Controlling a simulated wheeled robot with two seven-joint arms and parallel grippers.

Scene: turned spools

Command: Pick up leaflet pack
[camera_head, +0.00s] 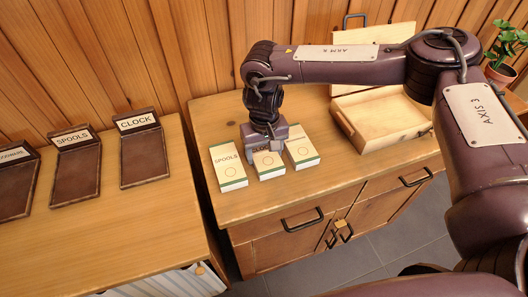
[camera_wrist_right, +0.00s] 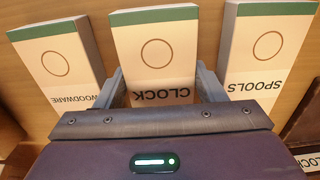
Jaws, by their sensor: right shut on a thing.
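Three cream leaflet packs with green ends stand in a row on the wooden cabinet. The left one is the SPOOLS pack (camera_head: 228,167), which also shows at the right of the right wrist view (camera_wrist_right: 270,50). The middle one is the CLOCK pack (camera_head: 268,166), also in the right wrist view (camera_wrist_right: 156,48). The right one is the WOODWARE pack (camera_head: 303,153), at the left of the right wrist view (camera_wrist_right: 60,66). My right gripper (camera_head: 264,148) is shut on the CLOCK pack, one finger on each side, between the neighbours. My left gripper is out of view.
An open wooden box (camera_head: 385,115) stands behind right on the cabinet top (camera_head: 330,187). A plant (camera_head: 508,45) is at the far right. On the left table (camera_head: 130,230) are dark holders labelled SPOOLS (camera_head: 77,175) and CLOCK (camera_head: 145,158), plus another cut off by the frame edge.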

